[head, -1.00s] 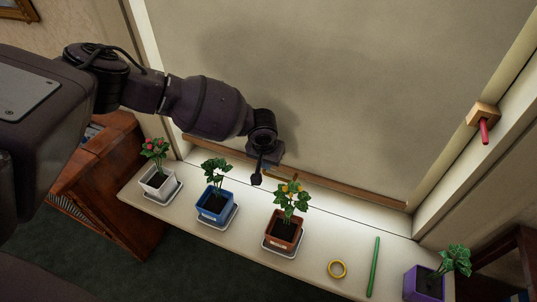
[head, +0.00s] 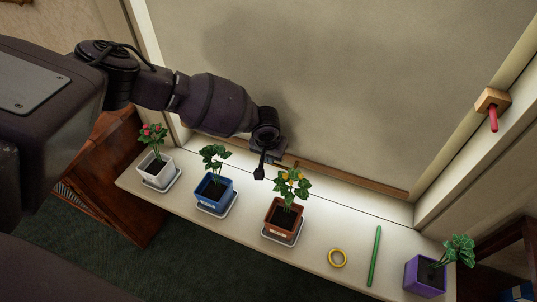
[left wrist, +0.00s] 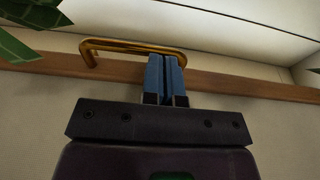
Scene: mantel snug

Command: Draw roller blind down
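The roller blind (head: 330,90) is a beige sheet that covers the window in the head view. Its wooden bottom bar (head: 350,181) hangs low, close to the white sill, and also crosses the left wrist view (left wrist: 235,83). A brass pull handle (left wrist: 115,43) sticks out from the bar. My left gripper (head: 262,172) is at the bar near its left part. In the left wrist view its blue fingers (left wrist: 166,72) are close together around the handle, near its right end. My right gripper is not in view.
On the sill (head: 320,235) stand potted plants in white (head: 155,168), blue (head: 213,190), terracotta (head: 283,215) and purple (head: 425,277) pots. A wooden block with a red peg (head: 492,117) is on the right frame.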

